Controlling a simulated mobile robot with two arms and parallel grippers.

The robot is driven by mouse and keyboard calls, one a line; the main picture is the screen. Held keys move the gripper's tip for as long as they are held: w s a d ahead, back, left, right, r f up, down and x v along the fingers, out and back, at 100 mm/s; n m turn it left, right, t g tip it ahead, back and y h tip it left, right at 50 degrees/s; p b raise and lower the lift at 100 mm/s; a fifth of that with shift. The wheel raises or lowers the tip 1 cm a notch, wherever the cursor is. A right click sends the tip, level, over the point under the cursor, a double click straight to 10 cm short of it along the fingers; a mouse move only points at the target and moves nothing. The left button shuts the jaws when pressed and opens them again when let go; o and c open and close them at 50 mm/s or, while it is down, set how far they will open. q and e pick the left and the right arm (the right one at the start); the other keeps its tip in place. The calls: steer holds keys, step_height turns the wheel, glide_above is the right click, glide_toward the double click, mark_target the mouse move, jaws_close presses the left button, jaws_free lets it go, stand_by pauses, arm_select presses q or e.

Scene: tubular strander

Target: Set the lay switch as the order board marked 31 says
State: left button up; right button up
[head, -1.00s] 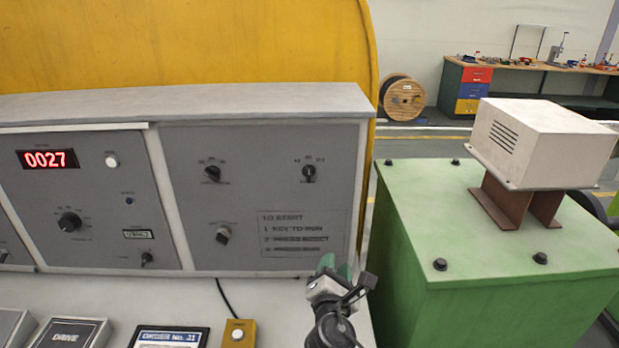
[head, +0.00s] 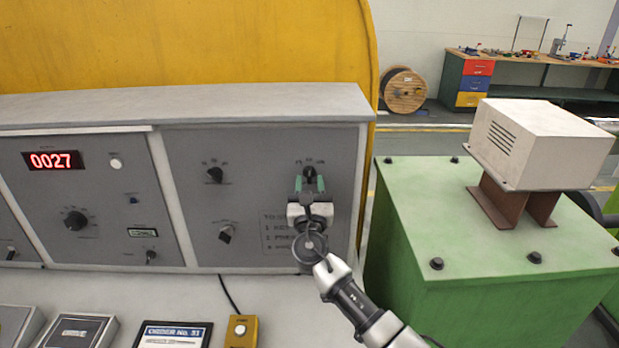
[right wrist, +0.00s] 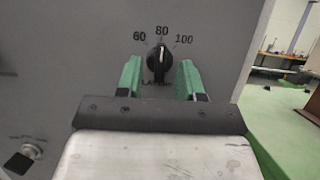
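The lay switch (right wrist: 158,62) is a black rotary knob with the marks 60, 80 and 100 above it; its white pointer line stands near 80 in the right wrist view. In the head view the knob (head: 309,172) sits at the upper right of the grey panel. My right gripper (right wrist: 159,82) is open, its green fingers apart on either side of the knob; contact cannot be told. It also shows in the head view (head: 310,185). My left gripper is not in view.
Other black knobs (head: 215,174) and a key-like switch (head: 227,234) sit on the same panel. A red display (head: 53,160) reads 0027. A yellow button box (head: 240,331) stands on the desk. A green cabinet (head: 480,230) stands right of the panel.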

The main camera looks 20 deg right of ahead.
steer(key=shift+w+d+r, duration=0.15)
steer(key=shift+w, duration=0.25)
steer(key=shift+s+r, duration=0.1)
steer(key=shift+r, duration=0.05)
jaws_close()
